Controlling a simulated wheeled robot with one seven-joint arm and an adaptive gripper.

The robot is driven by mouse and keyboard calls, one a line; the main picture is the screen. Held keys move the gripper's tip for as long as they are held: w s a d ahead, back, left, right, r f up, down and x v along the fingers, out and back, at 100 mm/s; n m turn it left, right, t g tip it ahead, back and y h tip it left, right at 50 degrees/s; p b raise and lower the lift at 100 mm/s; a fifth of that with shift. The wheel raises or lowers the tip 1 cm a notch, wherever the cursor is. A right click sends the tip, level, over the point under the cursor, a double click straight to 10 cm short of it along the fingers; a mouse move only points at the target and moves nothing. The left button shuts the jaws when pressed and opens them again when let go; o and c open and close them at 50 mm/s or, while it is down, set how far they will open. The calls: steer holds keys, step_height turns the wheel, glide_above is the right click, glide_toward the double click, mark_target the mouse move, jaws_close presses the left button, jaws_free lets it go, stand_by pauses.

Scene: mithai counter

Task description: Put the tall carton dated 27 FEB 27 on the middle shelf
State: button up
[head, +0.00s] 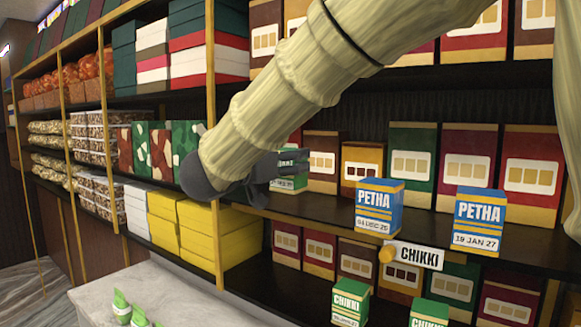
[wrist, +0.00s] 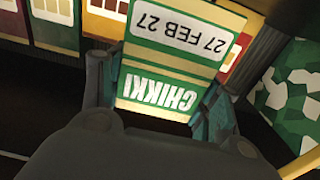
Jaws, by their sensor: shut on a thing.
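My gripper (head: 268,172) is shut on a green, white and yellow CHIKKI carton (head: 288,182) at the left part of the middle shelf (head: 325,215). In the wrist view the carton (wrist: 180,62) shows "27 FEB 27" and "CHIKKI" upside down between the two fingers (wrist: 158,98). In the head view my gripper hides much of the carton. I cannot tell whether its base touches the shelf board.
Two blue PETHA cartons, dated 01 DEC 26 (head: 378,207) and 19 JAN 27 (head: 479,220), stand right on the middle shelf. Larger boxes (head: 413,160) line its back. A CHIKKI sign (head: 418,256) is on its edge. Green CHIKKI cartons (head: 350,302) stand below. Shelf posts (head: 214,240) rise nearby.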

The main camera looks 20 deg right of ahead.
steer(key=w, duration=0.1)
steer(key=w+d+p, duration=0.1)
steer(key=shift+w, duration=0.35)
steer(key=w+f+p, duration=0.2)
steer(key=f+p, duration=0.1)
steer(key=shift+d+f, duration=0.15)
steer(key=shift+d, duration=0.05)
steer(key=shift+s+f, duration=0.2)
steer(key=shift+f, duration=0.15)
steer(key=o, duration=1.2)
steer(key=shift+f, duration=0.1)
